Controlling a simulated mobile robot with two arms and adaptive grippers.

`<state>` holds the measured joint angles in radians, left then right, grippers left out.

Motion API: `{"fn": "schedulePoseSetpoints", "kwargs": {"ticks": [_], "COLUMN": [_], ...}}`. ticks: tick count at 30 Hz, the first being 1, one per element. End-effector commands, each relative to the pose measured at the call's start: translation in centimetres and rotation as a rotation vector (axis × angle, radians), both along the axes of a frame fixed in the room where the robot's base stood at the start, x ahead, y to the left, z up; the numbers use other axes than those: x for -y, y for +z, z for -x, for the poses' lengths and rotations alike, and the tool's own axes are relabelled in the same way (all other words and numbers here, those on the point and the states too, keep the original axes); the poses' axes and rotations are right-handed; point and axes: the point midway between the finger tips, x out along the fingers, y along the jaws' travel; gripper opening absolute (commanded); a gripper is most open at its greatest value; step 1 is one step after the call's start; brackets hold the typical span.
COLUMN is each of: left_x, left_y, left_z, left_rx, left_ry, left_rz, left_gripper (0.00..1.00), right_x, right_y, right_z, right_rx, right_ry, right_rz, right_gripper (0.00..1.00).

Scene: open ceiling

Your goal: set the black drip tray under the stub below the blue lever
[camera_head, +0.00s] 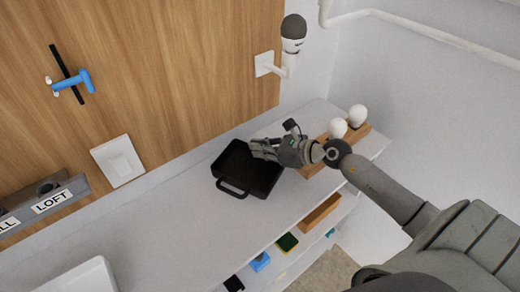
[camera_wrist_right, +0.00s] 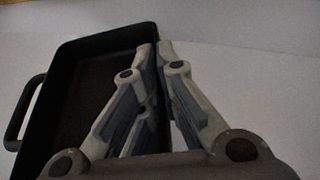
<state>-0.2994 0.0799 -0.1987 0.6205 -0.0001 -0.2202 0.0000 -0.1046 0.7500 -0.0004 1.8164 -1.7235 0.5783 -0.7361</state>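The black drip tray (camera_head: 238,176) is a shallow rectangular pan with a loop handle, lying on the white counter below the wooden wall panel. My right gripper (camera_head: 256,149) is at the tray's right side. In the right wrist view, the fingers (camera_wrist_right: 154,48) close around the wall of the tray (camera_wrist_right: 85,85), one finger inside and one outside. The blue lever (camera_head: 72,82), with a thin black bar across it, is on the panel at upper left. I cannot make out a separate stub below it. My left gripper is not in view.
Two white bulbs stand in a wooden holder (camera_head: 358,131) right of my gripper. A dark-topped wall fixture (camera_head: 292,45) sticks out above the counter. A white plate (camera_head: 118,160) and a labelled grey rack (camera_head: 45,203) are at left.

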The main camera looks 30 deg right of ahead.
Motion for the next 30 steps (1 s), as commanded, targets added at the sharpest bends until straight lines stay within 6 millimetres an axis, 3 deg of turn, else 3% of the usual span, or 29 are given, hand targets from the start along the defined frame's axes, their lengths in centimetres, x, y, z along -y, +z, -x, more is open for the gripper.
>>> {"fn": "schedulePoseSetpoints", "kwargs": {"ticks": [1,9,16,30], "left_x": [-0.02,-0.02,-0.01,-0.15], "left_y": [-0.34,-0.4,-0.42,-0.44], "left_z": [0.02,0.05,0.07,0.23], "left_rx": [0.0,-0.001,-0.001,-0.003], "left_ry": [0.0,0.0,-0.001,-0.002], "left_rz": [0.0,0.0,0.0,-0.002], "left_gripper": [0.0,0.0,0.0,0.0], "right_x": [-0.44,-0.5,-0.51,-0.11], "right_y": [-2.25,-2.32,-2.36,-2.08], "right_z": [0.79,0.8,0.8,1.38], "right_rx": [-0.045,-0.046,-0.046,-0.045], "right_ry": [0.008,0.008,0.008,0.006], "right_rz": [-0.007,-0.01,-0.01,-0.01], "right_gripper": [0.0,0.0,0.3,0.3]}}
